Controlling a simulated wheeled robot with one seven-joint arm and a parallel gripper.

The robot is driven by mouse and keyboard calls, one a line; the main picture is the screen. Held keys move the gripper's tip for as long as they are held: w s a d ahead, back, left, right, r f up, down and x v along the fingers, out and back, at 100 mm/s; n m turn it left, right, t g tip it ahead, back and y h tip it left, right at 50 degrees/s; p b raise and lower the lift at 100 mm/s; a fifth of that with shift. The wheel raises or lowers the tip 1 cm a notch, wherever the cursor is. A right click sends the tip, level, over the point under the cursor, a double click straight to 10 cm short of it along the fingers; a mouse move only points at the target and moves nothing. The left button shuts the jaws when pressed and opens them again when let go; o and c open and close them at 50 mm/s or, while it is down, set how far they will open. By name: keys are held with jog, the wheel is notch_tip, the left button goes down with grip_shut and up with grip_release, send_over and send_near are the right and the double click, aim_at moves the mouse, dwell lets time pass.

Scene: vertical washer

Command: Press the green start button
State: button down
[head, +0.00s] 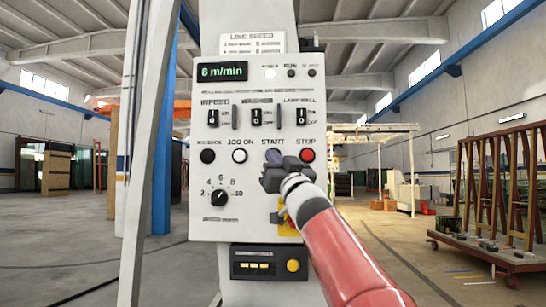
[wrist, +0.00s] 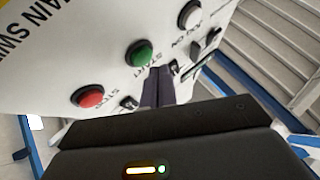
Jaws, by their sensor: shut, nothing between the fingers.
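The green start button (wrist: 139,53) sits on the white control panel (head: 222,120), between the red stop button (wrist: 88,96) and the white jog button (wrist: 190,14) in the wrist view. In the head view my gripper hides the green button under the START label, while the red stop button (head: 307,155) shows just to the right. My gripper (head: 273,156) is shut and empty. Its dark fingertips (wrist: 158,72) are close to the panel, just beside the green button in the wrist view. I cannot tell whether they touch the button or panel.
Left of START are a white JOG ON button (head: 239,156) and a black button (head: 208,156). Toggle switches (head: 256,117) sit above, a speed dial (head: 220,197) below. A grey post (head: 150,150) stands left of the panel. A rack cart (head: 500,200) is far right.

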dwell(0.6)
jog(key=shift+w, duration=0.45)
jog(key=shift+w, duration=0.5)
dwell(0.5)
jog(key=shift+s, duration=0.15)
dwell(0.3)
jog(key=shift+s+b, duration=0.4)
jog(key=shift+s, duration=0.35)
